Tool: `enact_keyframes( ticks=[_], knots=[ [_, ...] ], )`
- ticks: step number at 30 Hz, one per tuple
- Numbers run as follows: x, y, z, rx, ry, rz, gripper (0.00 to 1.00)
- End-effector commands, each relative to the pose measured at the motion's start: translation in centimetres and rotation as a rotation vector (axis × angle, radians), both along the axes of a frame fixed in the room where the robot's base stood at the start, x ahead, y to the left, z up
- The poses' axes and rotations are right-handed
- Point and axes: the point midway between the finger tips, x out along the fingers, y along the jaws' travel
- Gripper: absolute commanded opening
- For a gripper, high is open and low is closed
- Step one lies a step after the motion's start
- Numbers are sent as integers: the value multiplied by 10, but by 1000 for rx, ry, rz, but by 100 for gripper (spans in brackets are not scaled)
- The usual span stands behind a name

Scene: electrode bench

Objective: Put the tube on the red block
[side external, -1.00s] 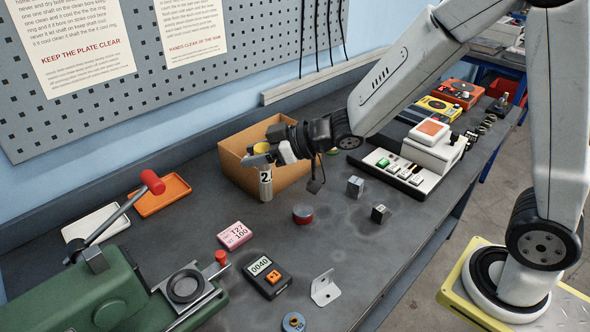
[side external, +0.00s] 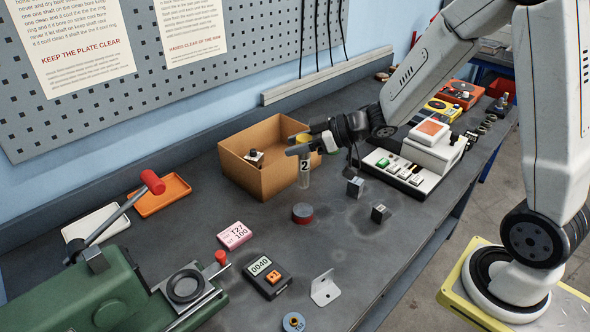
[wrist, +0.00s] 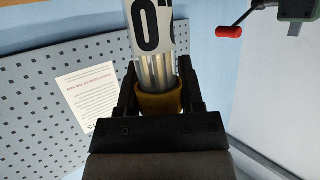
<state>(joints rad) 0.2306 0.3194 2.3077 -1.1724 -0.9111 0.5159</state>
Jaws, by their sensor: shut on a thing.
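My gripper (side external: 304,146) is shut on a tube (side external: 304,176), a clear, upright cylinder with a white numbered label and a yellow cap. The fingers close around its yellow top end, which also shows between the fingers in the wrist view (wrist: 160,102).
An open cardboard box (side external: 236,181) with a small dark item inside stands behind and left of the tube. Two small grey blocks (side external: 356,187) (side external: 380,213) stand to the right. A white button panel (side external: 402,172) lies beyond. A pink card (side external: 235,235) and a black meter (side external: 268,279) lie in front.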

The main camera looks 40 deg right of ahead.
Motion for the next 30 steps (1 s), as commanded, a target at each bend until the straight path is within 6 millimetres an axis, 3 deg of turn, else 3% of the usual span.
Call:
enact_keyframes(
  ticks=[10,23,30],
  knots=[
    [0,0,-33,1,1,-1,0],
    [0,0,-43,0,-2,-1,0],
    [0,0,-62,1,2,-2,0]
  ],
)
